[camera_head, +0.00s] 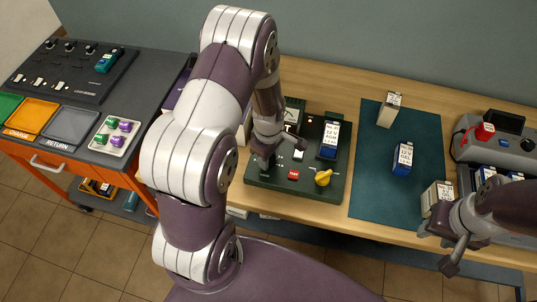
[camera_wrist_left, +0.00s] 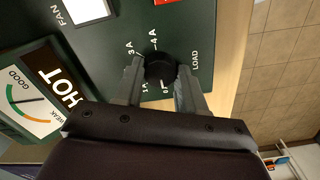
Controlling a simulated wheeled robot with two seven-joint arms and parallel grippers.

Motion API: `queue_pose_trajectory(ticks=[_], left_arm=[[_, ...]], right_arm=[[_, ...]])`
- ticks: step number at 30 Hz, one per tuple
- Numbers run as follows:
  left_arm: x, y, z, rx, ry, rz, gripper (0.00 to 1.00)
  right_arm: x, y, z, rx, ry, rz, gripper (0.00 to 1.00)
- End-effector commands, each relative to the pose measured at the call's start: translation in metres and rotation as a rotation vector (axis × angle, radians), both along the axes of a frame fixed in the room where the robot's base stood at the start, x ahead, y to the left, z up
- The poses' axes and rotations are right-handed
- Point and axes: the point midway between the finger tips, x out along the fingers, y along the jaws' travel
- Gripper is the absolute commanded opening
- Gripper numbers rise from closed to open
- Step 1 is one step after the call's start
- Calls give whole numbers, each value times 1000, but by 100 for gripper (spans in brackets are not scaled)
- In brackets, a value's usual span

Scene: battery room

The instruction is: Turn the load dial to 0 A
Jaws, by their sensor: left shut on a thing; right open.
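The load dial (camera_wrist_left: 160,67) is a round black knob on the dark green tester (camera_head: 258,180), with white marks around it such as 3 A and 4 A and the word LOAD beside it. My left gripper (camera_wrist_left: 158,88) has its fingers on either side of the knob and is shut on it. The 0 mark is partly covered by a finger, and I cannot tell which mark the knob points to. In the head view my left gripper (camera_head: 264,162) is over the tester's left front and hides the dial. My right gripper (camera_head: 447,252) is open at the bench's front edge.
A meter (camera_wrist_left: 22,102) sits beside a HOT label. Batteries stand on the teal mat (camera_head: 370,180). A grey charger (camera_head: 512,150) is at right, an orange cart (camera_head: 90,185) at left.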

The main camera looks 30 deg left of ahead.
Motion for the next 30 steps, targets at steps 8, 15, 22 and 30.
queue_pose_trajectory(ticks=[8,15,22,30], left_arm=[[-1,0,-1,0,4,8,9],[-1,0,-1,-1,3,7,65],[0,0,0,0,1,6,65],[2,0,42,1,-7,6,65]], right_arm=[[0,0,0,0,0,0,43],[0,0,0,0,0,0,43],[0,0,0,0,0,0,43],[0,0,-6,0,0,0,43]])
